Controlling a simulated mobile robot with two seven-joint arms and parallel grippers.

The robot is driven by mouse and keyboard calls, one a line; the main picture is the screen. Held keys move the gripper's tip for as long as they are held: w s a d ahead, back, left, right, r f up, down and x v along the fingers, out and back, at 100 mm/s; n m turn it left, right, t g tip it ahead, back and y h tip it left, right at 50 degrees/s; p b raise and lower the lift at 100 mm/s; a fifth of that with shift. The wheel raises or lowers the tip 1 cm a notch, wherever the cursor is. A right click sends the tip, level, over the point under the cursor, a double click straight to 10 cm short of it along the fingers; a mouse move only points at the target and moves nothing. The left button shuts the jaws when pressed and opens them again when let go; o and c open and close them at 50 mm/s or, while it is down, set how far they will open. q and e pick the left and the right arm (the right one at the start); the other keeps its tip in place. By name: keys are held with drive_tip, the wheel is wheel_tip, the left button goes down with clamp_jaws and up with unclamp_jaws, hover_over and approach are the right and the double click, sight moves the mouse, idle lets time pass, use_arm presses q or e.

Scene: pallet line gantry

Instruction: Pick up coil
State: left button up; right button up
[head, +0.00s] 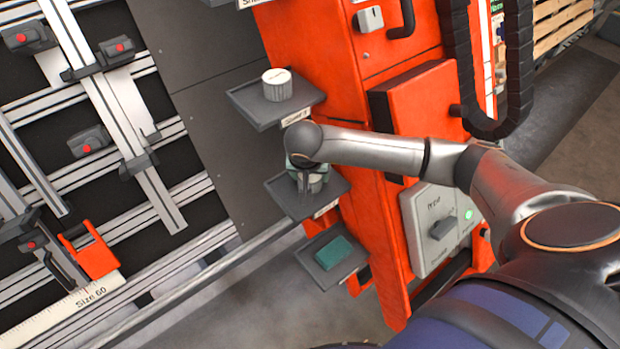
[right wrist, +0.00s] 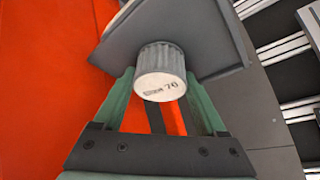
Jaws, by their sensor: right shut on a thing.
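A grey, ridged coil (right wrist: 160,86) with a white face marked "70" shows in the right wrist view, between the green fingers of my right gripper (right wrist: 160,92). That gripper is shut on it. In the head view my right gripper (head: 309,178) is at the middle shelf (head: 288,205) on the orange post, and my wrist hides most of the coil. I cannot tell whether the coil touches the shelf. Another coil (head: 277,85) with a white top stands on the upper shelf (head: 262,113). My left gripper is not in view.
A teal block (head: 333,252) lies on the lower shelf (head: 320,278). Railed framework with an orange bracket (head: 95,258) fills the left.

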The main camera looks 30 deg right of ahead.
drive_tip(key=shift+c, duration=1.4)
clamp_jaws()
drive_tip(key=shift+r, duration=0.15)
